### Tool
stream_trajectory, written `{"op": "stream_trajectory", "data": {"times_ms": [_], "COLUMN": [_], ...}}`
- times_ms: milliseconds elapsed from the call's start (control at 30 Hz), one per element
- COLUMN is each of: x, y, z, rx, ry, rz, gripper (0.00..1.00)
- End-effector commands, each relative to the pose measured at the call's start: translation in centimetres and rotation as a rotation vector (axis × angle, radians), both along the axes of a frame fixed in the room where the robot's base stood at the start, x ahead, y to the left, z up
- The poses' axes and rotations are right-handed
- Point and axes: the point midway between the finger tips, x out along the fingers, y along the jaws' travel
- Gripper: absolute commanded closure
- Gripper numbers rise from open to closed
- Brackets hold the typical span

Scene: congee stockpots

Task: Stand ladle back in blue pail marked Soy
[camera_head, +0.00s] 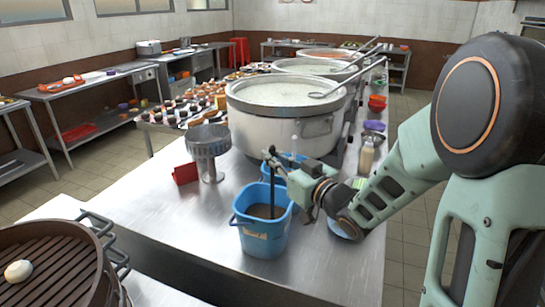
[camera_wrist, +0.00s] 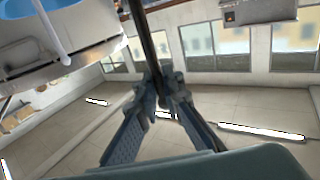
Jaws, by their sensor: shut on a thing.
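A blue pail (camera_head: 262,242) with dark liquid stands on the steel table, below my gripper. A second blue pail (camera_head: 268,170) stands behind it, partly hidden by my gripper. No Soy marking is readable on either. My gripper (camera_head: 274,160) is shut on the dark, thin handle of the ladle (camera_head: 272,190), above the front pail. The handle is near upright and its lower part goes down into that pail; the ladle's bowl is hidden. In the wrist view the fingers (camera_wrist: 163,92) close around the dark handle (camera_wrist: 142,38).
A large white stockpot (camera_head: 275,130) with a ladle leaning in it stands behind the pails, with more pots beyond. A grey metal stand (camera_head: 209,145) and a red holder (camera_head: 185,174) are to the left. A slatted brown pan (camera_head: 55,255) is at front left. The table front is bare.

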Motion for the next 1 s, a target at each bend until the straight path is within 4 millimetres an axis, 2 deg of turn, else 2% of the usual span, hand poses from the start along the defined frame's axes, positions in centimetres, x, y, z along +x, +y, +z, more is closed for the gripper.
{"op": "stream_trajectory", "data": {"times_ms": [33, 600, 1000], "x": [0.0, 0.0, 0.0], "y": [0.0, 0.0, 0.0], "z": [-0.8, -5.3, -6.1], "rx": [0.001, 0.001, 0.001], "ry": [-0.001, 0.0, -0.001], "rz": [0.0, 0.0, 0.0], "gripper": [1.0, 1.0, 1.0]}}
